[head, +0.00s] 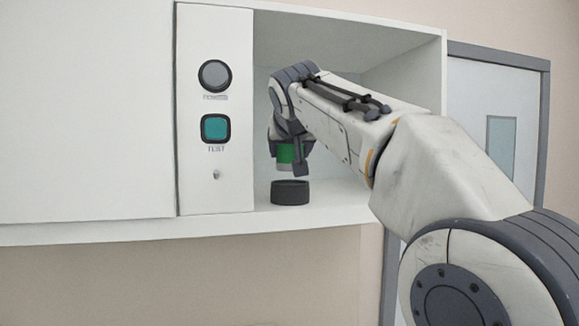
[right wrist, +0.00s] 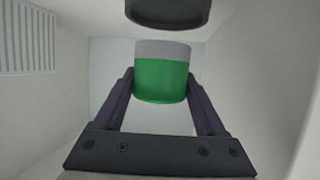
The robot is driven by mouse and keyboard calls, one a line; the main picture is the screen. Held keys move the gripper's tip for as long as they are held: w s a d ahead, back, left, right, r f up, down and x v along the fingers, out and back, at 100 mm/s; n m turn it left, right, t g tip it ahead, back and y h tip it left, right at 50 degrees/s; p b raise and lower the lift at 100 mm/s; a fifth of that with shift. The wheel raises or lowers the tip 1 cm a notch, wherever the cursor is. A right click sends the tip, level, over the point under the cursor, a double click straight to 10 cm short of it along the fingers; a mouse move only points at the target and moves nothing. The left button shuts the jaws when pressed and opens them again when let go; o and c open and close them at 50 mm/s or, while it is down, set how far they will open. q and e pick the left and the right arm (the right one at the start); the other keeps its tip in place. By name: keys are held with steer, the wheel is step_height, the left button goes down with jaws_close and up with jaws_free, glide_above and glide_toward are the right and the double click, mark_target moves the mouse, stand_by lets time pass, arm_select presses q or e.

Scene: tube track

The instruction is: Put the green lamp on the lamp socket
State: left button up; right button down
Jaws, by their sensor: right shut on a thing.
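The green lamp (head: 286,153) is held in my right gripper (head: 288,165), above the shelf floor inside the open cabinet bay. In the right wrist view the lamp (right wrist: 162,80) has a green body and a grey end band, and sits between the two dark fingers (right wrist: 162,92). The lamp socket (head: 290,192) is a short dark round cup on the shelf floor, just below the lamp with a gap between them. In the right wrist view the socket (right wrist: 168,10) shows at the top edge, apart from the grey band. My left gripper is not in view.
The cabinet bay has a white right wall (head: 405,75) and a shelf floor (head: 335,203) with free room right of the socket. A panel (head: 216,180) left of the bay bears a grey round button (head: 214,75) and a teal TEST button (head: 215,128).

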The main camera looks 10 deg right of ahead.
mark_target(290, 164)
steer(key=shift+f, duration=1.55)
jaws_free()
steer(key=b+v, duration=0.3)
steer(key=v, duration=0.9)
steer(key=shift+r, duration=0.15)
